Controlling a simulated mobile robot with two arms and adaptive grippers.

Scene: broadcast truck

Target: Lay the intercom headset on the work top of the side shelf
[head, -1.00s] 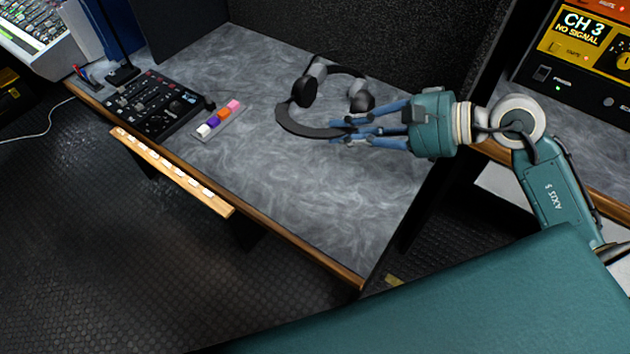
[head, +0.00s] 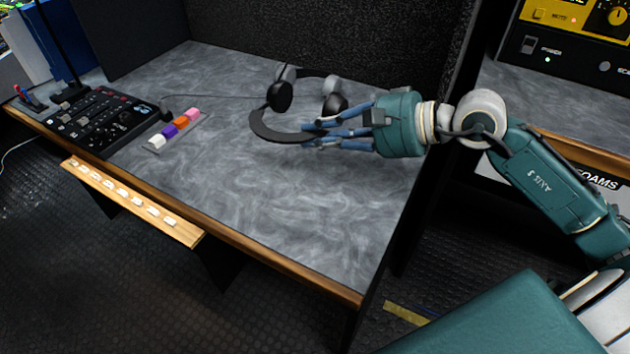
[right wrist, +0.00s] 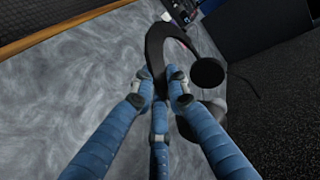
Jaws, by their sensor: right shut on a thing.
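The black intercom headset (head: 262,127) has a curved band and dark ear cups. My right gripper (head: 314,133) is shut on its band, with the cups on the far side. In the right wrist view the blue fingers (right wrist: 160,88) close around the band of the headset (right wrist: 155,48). The headset is over the grey marbled work top (head: 270,205); whether it touches the surface I cannot tell. Another grey work top (head: 560,112) lies to the right, beyond a dark partition. Which of the two is the side shelf I cannot tell. My left gripper is not in view.
A black control panel (head: 98,120) and a strip of coloured blocks (head: 172,130) sit at the left of the near work top. A wooden ledge (head: 130,205) juts from its front. A yellow-faced unit (head: 570,22) stands at the right. The work top's front middle is clear.

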